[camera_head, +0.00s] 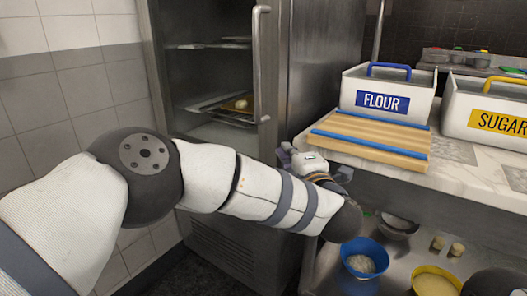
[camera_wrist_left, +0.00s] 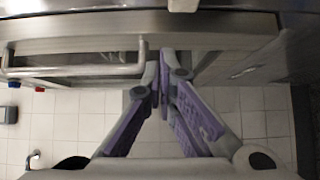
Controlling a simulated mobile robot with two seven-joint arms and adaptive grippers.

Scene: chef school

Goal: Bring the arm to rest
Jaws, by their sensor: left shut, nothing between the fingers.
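My left arm reaches from the left across the head view to the counter's left end. My left gripper (camera_head: 287,155) is beside the counter edge, in front of the steel cabinet, and is partly hidden by my wrist. The left wrist view shows its purple-padded fingers together (camera_wrist_left: 159,68), with nothing between them. They are close to a steel front with a bar handle (camera_wrist_left: 75,70); I cannot tell whether they touch it. My right gripper is not in view.
The steel cabinet (camera_head: 215,80) stands open with a tray (camera_head: 225,108) inside. On the counter are a striped wooden board (camera_head: 370,138), a flour bin (camera_head: 420,95) and a sugar bin (camera_head: 505,98). Below are a blue bowl (camera_head: 350,262), a yellow bowl (camera_head: 436,271) and small jars (camera_head: 457,249).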

